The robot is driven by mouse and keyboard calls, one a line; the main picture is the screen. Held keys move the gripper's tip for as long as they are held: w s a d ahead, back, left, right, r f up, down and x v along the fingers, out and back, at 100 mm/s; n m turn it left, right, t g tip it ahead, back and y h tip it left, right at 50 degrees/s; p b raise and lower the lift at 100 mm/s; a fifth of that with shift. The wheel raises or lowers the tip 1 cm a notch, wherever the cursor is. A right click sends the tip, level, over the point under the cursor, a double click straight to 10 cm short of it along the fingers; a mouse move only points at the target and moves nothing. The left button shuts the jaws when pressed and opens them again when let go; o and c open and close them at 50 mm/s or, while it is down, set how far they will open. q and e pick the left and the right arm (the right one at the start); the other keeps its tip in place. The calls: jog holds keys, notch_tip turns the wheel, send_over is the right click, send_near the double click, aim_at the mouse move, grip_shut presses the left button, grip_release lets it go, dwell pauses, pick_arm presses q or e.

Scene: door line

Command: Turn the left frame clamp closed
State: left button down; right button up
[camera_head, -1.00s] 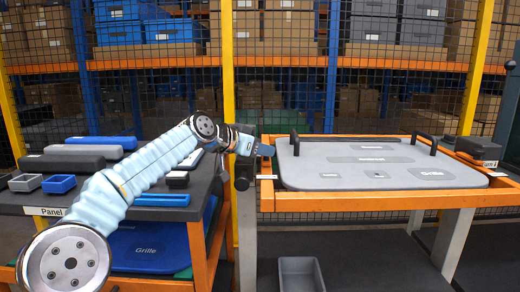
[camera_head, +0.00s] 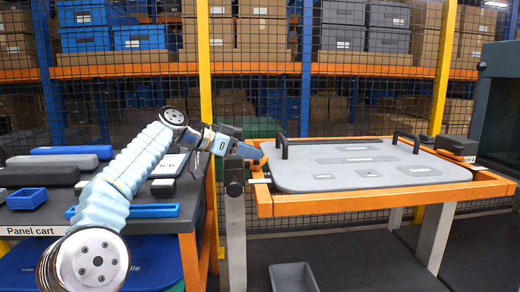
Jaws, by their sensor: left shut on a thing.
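My left gripper (camera_head: 247,151) is at the left end of the orange frame (camera_head: 340,203), at the rear left corner of the grey panel. It is shut on the left frame clamp, of which a small orange part (camera_head: 260,160) shows by the fingertips. The fingers hide most of the clamp, so its exact angle is unclear. The grey panel (camera_head: 375,177), with two black handles, lies flat in the frame. My right gripper is not in view.
The panel cart (camera_head: 150,226) at the left holds long grey and blue bars and a small blue bin (camera_head: 27,198). A grey bin (camera_head: 293,277) stands on the floor below the frame. A black block (camera_head: 456,145) sits at the frame's right end. A wire fence stands behind.

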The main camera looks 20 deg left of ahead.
pick_arm(q)
jog(key=shift+w+a+m+g+h+p, duration=0.1)
jog(key=shift+m+g+h+p, duration=0.2)
jog(key=shift+m+h+p, duration=0.15)
jog(key=c, duration=0.7)
grip_release()
